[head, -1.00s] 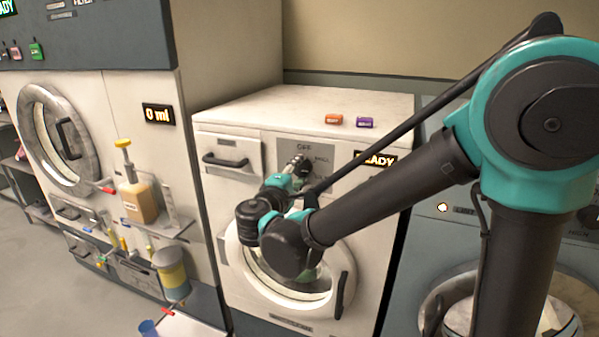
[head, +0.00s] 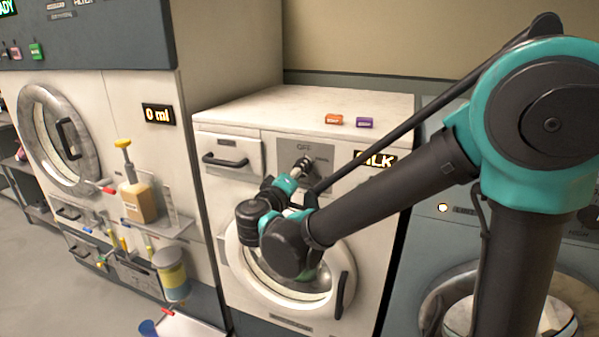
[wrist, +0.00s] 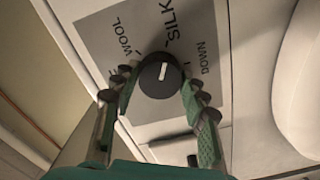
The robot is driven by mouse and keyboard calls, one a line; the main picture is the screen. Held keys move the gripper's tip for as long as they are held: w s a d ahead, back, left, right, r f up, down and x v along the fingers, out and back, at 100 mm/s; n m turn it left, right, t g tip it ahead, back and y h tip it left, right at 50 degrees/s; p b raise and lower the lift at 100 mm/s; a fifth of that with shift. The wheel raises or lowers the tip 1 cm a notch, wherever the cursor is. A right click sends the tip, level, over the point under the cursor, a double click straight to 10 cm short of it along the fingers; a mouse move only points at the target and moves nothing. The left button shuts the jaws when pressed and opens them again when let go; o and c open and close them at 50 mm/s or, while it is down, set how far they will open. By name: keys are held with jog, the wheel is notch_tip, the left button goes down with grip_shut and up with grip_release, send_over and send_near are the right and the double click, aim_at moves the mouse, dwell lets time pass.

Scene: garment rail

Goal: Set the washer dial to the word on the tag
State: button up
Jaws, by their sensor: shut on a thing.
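The washer (head: 225,180) is white, with a grey dial panel (head: 283,151) on its front. The dial (wrist: 160,75) is a round black knob with a white pointer line. My gripper (wrist: 156,82) is shut on it, one green finger on each side. In the wrist view the pointer runs up towards the SILK word (wrist: 178,22); WOOL and DOWN are printed to either side. In the head view my gripper (head: 299,168) hides most of the dial, below the word OFF. The washer display (head: 376,161) shows "ILK", its left part hidden by my arm. I cannot make out a tag with a word.
The round door (head: 338,258) is below my gripper. At left a shelf holds a yellow-capped bottle (head: 139,200), beside a display reading 0 ml (head: 157,114).

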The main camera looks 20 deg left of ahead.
dwell(0.3)
jog(key=o, duration=1.2)
jog(key=shift+s, duration=0.1)
jog(key=s, duration=0.8)
jog(key=s+a, duration=0.1)
jog(key=s, duration=0.2)
jog(key=shift+s, duration=0.4)
